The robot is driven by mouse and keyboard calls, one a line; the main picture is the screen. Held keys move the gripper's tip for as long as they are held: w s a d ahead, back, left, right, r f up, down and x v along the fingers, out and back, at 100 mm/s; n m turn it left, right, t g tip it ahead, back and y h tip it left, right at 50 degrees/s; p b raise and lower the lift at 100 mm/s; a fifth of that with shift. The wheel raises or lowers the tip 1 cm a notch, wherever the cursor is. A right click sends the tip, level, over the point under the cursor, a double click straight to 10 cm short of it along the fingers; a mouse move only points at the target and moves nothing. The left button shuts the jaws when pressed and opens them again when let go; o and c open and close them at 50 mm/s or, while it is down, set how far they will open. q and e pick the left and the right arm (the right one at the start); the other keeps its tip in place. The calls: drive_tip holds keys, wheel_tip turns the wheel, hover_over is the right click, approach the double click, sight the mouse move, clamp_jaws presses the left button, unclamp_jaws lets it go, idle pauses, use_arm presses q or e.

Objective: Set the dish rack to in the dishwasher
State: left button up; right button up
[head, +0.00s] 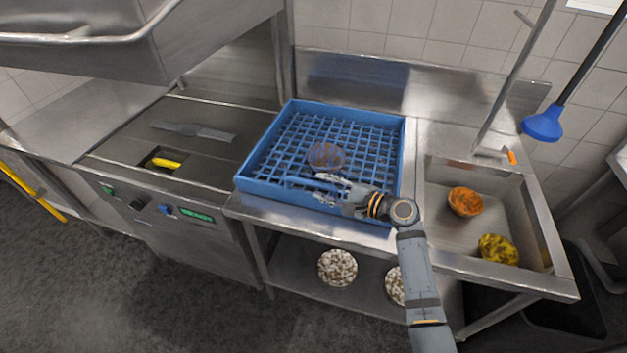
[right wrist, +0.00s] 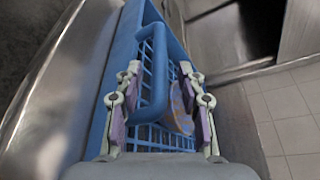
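The blue dish rack (head: 250,186) sits on the steel counter just right of the dishwasher (head: 215,108), with a round brownish dish (head: 326,156) in it. The dishwasher's hood (head: 200,40) is raised, and its bed is open with no rack on it. My right gripper (head: 318,186) is at the rack's near side. In the right wrist view its fingers (right wrist: 160,100) are spread apart, with the rack's blue handle (right wrist: 152,75) between them; neither finger clearly presses on it. The dish (right wrist: 181,108) also shows there, partly behind a finger. My left gripper is not in view.
A steel sink (head: 450,222) on the right holds an orange bowl (head: 465,201) and a yellow one (head: 498,249). Speckled round items (head: 338,267) lie on the shelf below. A grey flat tool (head: 195,131) and a yellow-handled item (head: 163,163) lie on the dishwasher bed.

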drive_tip(key=shift+x, duration=2)
drive_tip(key=shift+c, duration=0.2)
clamp_jaws()
